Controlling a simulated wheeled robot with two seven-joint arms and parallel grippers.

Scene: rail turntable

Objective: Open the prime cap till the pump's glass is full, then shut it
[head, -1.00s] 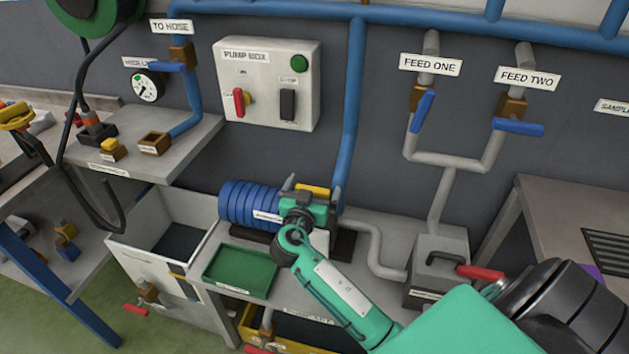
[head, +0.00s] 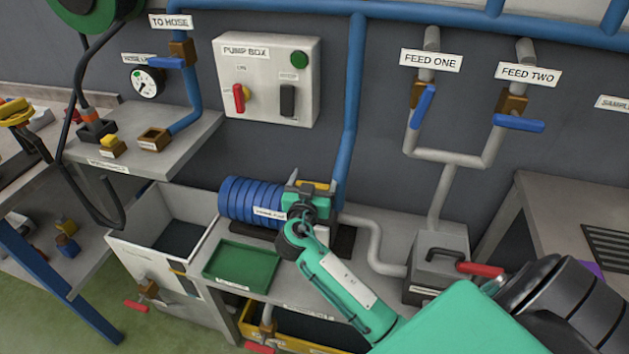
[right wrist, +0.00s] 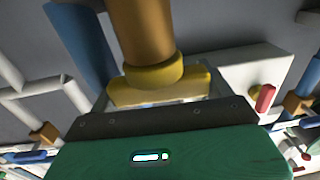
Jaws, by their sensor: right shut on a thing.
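The pump (head: 245,199) is a blue ribbed body on the bench, with a dark base at its right end. My right gripper (head: 312,188) is at the pump's right end, shut on the yellow prime cap (head: 318,185). In the right wrist view, the winged yellow cap (right wrist: 160,88) sits between the fingers, against a brass-coloured neck (right wrist: 142,35). I cannot make out the pump's glass or its level; the gripper and arm cover that end. My left gripper is not in view.
The pump box (head: 265,80) on the wall has a red lever and a dark switch. Feed one (head: 424,105) and feed two (head: 519,123) have blue handles. A green tray (head: 240,264) lies before the pump. A grey box with a red handle (head: 480,270) stands right.

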